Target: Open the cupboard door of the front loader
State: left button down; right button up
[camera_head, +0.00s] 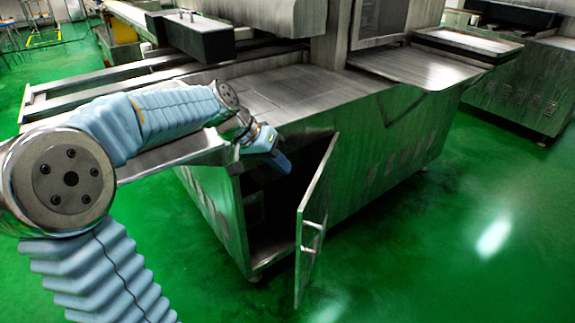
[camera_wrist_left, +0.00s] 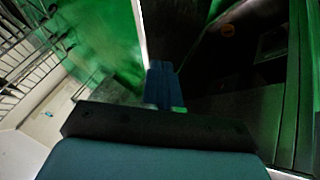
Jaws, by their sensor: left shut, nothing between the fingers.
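The front loader (camera_head: 390,135) is a large grey metal machine across the middle of the head view. Its cupboard door (camera_head: 313,222) stands swung out from the front, with a bar handle on its outer face, and the dark cupboard interior (camera_head: 268,225) shows beside it. My left gripper (camera_head: 282,163) is at the upper part of the opening, to the left of the door. Its blue fingers are shut and empty. In the left wrist view the shut fingers (camera_wrist_left: 164,84) point toward the opening's edge, with the dark interior at right. My right gripper is not in view.
Green floor (camera_head: 430,245) is free in front and to the right of the machine. Another metal machine (camera_head: 525,85) stands at the upper right. A dark block (camera_head: 190,36) and rails lie on the upper left part of the loader.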

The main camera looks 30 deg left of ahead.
pick_arm(q)
jog(key=x, duration=0.8)
jog(key=shift+b, duration=0.3)
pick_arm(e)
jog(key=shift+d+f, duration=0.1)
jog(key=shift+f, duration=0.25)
pick_arm(q)
jog(key=shift+d, duration=0.1)
